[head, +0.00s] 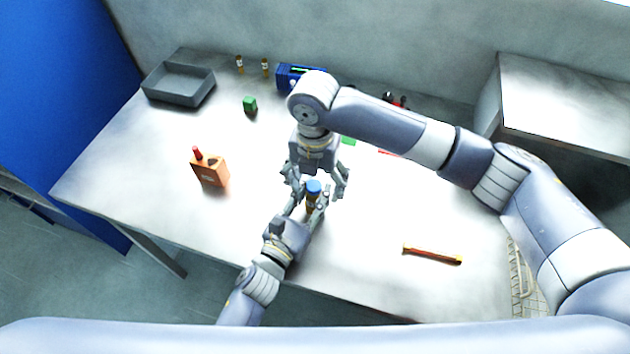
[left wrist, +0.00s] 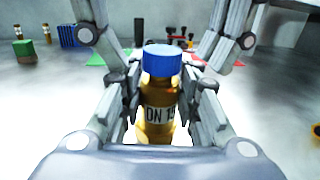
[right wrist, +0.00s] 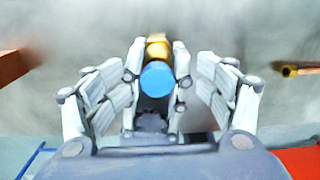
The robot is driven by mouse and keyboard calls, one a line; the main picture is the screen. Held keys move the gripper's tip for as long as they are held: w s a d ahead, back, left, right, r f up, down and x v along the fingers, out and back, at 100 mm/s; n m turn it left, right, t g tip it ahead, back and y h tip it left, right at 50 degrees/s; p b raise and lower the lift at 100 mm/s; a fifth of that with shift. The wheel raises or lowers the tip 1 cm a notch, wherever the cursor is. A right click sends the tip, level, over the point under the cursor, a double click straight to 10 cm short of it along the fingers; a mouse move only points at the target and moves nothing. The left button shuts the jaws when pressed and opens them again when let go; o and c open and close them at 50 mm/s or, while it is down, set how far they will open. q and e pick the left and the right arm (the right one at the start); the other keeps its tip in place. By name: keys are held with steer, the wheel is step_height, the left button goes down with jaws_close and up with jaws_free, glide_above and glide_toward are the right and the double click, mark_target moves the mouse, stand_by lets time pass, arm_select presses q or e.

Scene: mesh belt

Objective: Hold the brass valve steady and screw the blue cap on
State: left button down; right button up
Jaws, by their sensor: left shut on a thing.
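The brass valve (left wrist: 160,100), marked "DN 15", stands upright near the table's front edge. The blue cap (left wrist: 163,60) sits on top of it; I cannot tell how far it is threaded. It also shows in the head view (head: 313,187) and the right wrist view (right wrist: 158,79). My left gripper (head: 311,202) is shut on the valve body, with a finger on each side. My right gripper (head: 316,190) points down from above, open, its fingers spread on both sides of the cap and apart from it.
An orange block with a red top (head: 210,171) stands to the left. A grey tray (head: 179,98), a green cube (head: 250,104), small brass pieces (head: 239,64) and a blue box (head: 289,77) are at the back. A red-brown rod (head: 433,254) lies at the right.

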steer(key=shift+r, duration=0.1)
step_height(320, 180, up, 12)
stand_by(0.5)
arm_select(q)
steer(key=c, duration=1.1)
jaws_free()
steer(key=shift+s+a, duration=0.1)
steer(key=shift+s+a+f, duration=0.1)
steer(key=shift+s, duration=0.1)
steer(key=v, duration=1.1)
steer(key=shift+s+a, duration=0.1)
steer(key=shift+s, duration=0.1)
